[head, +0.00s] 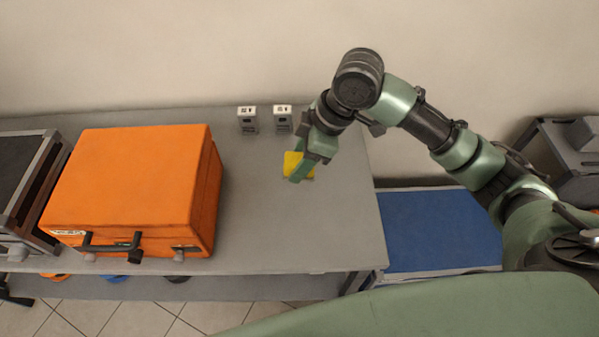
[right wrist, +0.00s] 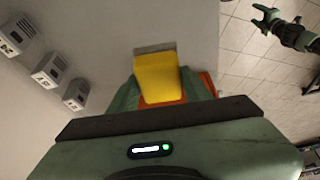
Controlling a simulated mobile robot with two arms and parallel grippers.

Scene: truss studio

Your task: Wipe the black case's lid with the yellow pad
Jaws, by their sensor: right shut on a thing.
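My right gripper (head: 299,168) is shut on the yellow pad (head: 290,160) above the grey bench, to the right of the case. In the right wrist view the pad (right wrist: 158,76) sticks out between the green fingers. The large closed case (head: 130,175) looks orange, not black. It lies on the bench with its handle toward me, and its lid top is bare. Some orange shows behind the pad in the wrist view. My left gripper (right wrist: 265,18) is small at the top right of the wrist view, its fingers apart and empty.
Several small grey boxes stand near the wall, two of them (head: 248,120) (head: 283,121) in the head view. A dark-topped metal frame (head: 22,170) stands left of the case. The grey bench (head: 255,215) is clear between case and pad. A blue surface (head: 435,230) lies lower right.

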